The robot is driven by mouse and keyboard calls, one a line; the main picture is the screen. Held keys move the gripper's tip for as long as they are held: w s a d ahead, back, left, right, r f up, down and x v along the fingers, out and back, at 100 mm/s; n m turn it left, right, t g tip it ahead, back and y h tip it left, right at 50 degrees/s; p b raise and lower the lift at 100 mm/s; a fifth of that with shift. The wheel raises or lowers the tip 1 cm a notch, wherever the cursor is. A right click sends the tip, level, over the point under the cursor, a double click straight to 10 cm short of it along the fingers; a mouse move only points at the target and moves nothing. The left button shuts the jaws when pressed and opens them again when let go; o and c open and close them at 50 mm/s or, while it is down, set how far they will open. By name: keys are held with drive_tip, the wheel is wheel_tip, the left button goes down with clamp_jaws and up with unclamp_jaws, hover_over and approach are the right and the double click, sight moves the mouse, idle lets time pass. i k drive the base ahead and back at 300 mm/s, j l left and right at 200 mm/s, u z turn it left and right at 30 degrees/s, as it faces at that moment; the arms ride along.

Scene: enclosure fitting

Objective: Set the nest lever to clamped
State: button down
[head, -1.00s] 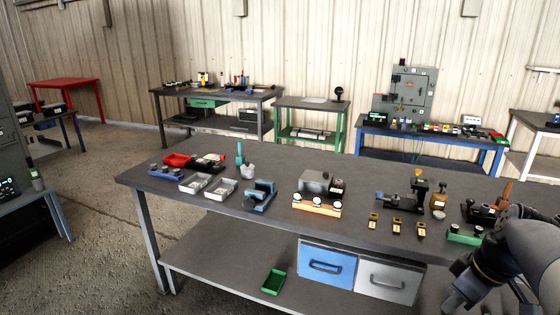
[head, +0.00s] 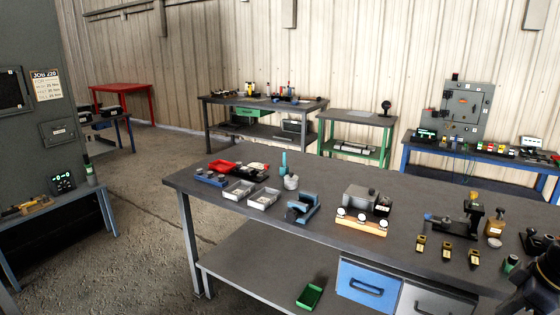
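No part is plainly marked as the nest lever, and the parts are too small to tell its setting. On the main grey bench (head: 330,170) stands a blue fixture (head: 303,209) with a dark upper part. Right of it is a grey block-shaped fixture (head: 362,200) on an orange base with white round knobs along its front. Further right is a black upright fixture (head: 470,216) with a blue-tipped part reaching left. A dark part of my arm (head: 540,288) shows at the lower right corner. My gripper's fingertips are not in view.
A green bin (head: 309,297) is on the lower shelf. Open floor (head: 150,230) lies left, before a grey cabinet (head: 45,120).

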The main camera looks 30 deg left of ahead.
sight(260, 176)
drive_tip(key=i+j, duration=0.25)
drive_tip(key=j, duration=0.35)
drive_tip(key=i+j, duration=0.25)
drive_tip(key=j, duration=0.35)
drive_tip(key=i+j, duration=0.25)
drive_tip(key=j, duration=0.4)
drive_tip(key=i+j, duration=0.2)
drive_tip(key=j, duration=0.4)
drive_tip(key=i+j, duration=0.25)
drive_tip(key=j, duration=0.35)
drive_tip(key=i+j, duration=0.25)
drive_tip(key=j, duration=0.35)
drive_tip(key=i+j, duration=0.25)
drive_tip(key=j, duration=0.35)
drive_tip(key=i+j, duration=0.25)
drive_tip(key=j, duration=0.4)
